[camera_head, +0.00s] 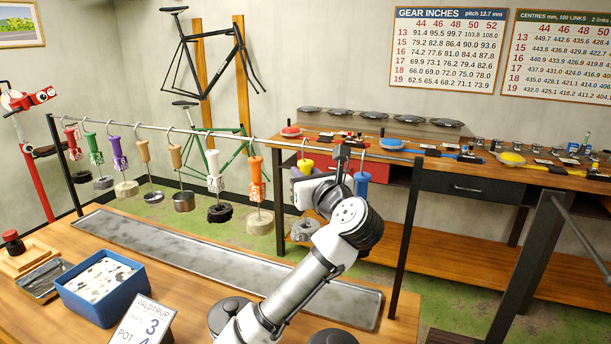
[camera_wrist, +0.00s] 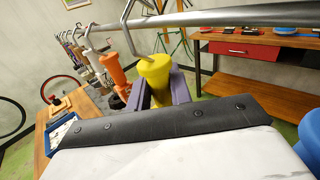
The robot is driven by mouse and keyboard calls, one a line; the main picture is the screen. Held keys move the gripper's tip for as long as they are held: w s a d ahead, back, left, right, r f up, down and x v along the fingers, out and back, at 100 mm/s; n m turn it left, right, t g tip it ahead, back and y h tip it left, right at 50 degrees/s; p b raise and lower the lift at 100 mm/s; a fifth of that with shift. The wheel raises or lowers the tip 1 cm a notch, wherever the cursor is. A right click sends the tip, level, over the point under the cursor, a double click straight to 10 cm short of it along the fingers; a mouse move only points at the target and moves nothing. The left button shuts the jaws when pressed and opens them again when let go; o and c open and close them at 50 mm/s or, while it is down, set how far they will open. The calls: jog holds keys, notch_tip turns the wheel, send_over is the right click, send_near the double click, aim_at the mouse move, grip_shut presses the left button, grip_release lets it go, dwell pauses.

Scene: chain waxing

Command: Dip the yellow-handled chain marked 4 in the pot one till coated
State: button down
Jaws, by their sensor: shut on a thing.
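The yellow handle (camera_head: 306,165) is at the right part of the hanging rail. It also shows in the wrist view (camera_wrist: 154,72), between the two purple fingers of my gripper (camera_wrist: 160,90). My gripper (camera_head: 300,178) is shut on this handle. A metal hook rises from the handle to the rail and appears to be still over it. A grey coiled chain (camera_head: 304,230) hangs below my gripper, partly hidden by my arm; it seems to belong to this handle. The number mark on it is not visible. I cannot make out which vessel is pot one.
The rail (camera_head: 200,131) carries several other coloured handles; the orange (camera_head: 256,176) hangs left and the blue (camera_head: 361,185) right. Below is a long metal trough (camera_head: 210,262). A blue bin (camera_head: 103,288) and card (camera_head: 142,325) stand front left. Dark round lids (camera_head: 396,117) line the back bench.

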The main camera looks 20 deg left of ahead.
notch_tip(320, 180, up, 2)
jog(key=shift+p, duration=0.45)
jog(key=shift+s+f, duration=0.1)
jog(key=s+b, duration=0.1)
jog(key=s, duration=0.3)
jog(key=shift+s, duration=0.2)
